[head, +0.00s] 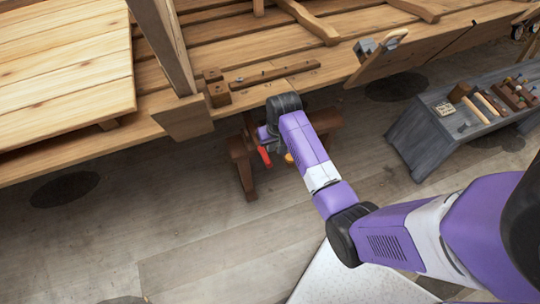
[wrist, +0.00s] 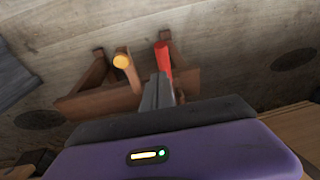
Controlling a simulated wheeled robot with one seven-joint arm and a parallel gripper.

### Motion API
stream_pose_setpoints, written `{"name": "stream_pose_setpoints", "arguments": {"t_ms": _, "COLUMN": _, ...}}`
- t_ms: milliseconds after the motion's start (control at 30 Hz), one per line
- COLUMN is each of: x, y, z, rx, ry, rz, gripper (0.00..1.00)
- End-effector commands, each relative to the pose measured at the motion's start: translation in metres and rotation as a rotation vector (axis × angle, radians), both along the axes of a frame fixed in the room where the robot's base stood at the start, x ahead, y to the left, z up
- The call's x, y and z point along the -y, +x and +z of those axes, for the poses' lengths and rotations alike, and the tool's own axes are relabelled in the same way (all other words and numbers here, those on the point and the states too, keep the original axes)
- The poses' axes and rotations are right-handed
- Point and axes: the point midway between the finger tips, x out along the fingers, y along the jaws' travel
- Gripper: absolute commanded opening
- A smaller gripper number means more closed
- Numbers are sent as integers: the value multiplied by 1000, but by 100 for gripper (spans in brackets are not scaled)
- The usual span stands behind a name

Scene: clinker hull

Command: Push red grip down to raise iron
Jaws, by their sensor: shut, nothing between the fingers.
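The red grip (head: 265,157) sticks out at a low brown wooden stand under the hull's edge. It also shows in the wrist view (wrist: 163,58), just beyond my gripper's fingertips (wrist: 158,80). My gripper is shut and empty, its grey fingers together, pointing towards the red grip. I cannot tell whether they touch it. A yellow-orange round-ended grip (wrist: 122,61) is left of the red one in the wrist view. In the head view my arm partly hides the yellow grip (head: 289,158) and the stand. I cannot make out the iron.
The wooden stand (head: 241,160) stands on a plank floor. The hull's plank edge (head: 340,78) runs above it, with a wooden post (head: 160,40) at left. A grey bench (head: 425,135) with tools stands at right. The floor at left front is clear.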

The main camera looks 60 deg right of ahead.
Motion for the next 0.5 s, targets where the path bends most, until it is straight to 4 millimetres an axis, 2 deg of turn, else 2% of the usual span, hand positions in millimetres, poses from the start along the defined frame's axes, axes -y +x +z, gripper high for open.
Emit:
{"name": "stream_pose_setpoints", "arguments": {"t_ms": 33, "x": 0, "y": 2, "z": -10, "rx": -2, "ry": 2, "rz": 0, "gripper": 0}}
{"name": "stream_pose_setpoints", "arguments": {"t_ms": 200, "x": -7, "y": -1, "z": -34, "rx": -2, "ry": 1, "rz": 1, "gripper": 0}}
{"name": "stream_pose_setpoints", "arguments": {"t_ms": 500, "x": -12, "y": -2, "z": -50, "rx": 1, "ry": -1, "rz": 0, "gripper": 0}}
